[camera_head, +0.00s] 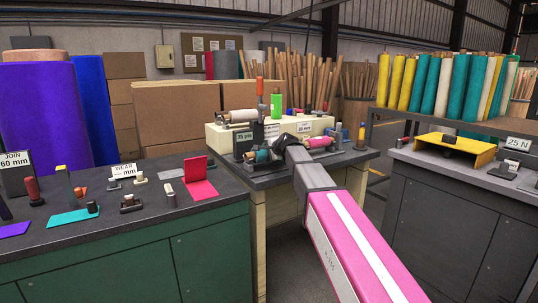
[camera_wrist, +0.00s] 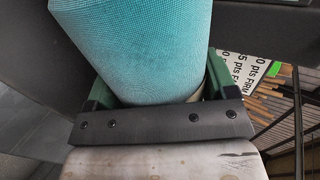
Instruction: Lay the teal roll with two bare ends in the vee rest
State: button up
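The teal roll (camera_wrist: 140,45) fills the upper middle of the wrist view, between the two green fingers of my gripper (camera_wrist: 160,92), which press close on both sides. In the head view the teal roll (camera_head: 262,156) shows small at the front of the middle bench, just left of my dark gripper (camera_head: 278,146). Its bare ends are not clear in either view. I cannot make out the vee rest for certain; small dark stands (camera_head: 248,158) sit around the roll, partly behind my gripper.
On the middle bench, a white roll (camera_head: 241,115) and an upright green roll (camera_head: 276,105) stand behind, and a pink roll (camera_head: 319,142) lies to the right. A sign (camera_head: 304,127) stands near. The left bench (camera_head: 90,240) holds several small items and a red panel (camera_head: 200,178).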

jog(key=shift+r, duration=1.95)
dwell(1.1)
jog(key=shift+r, duration=1.55)
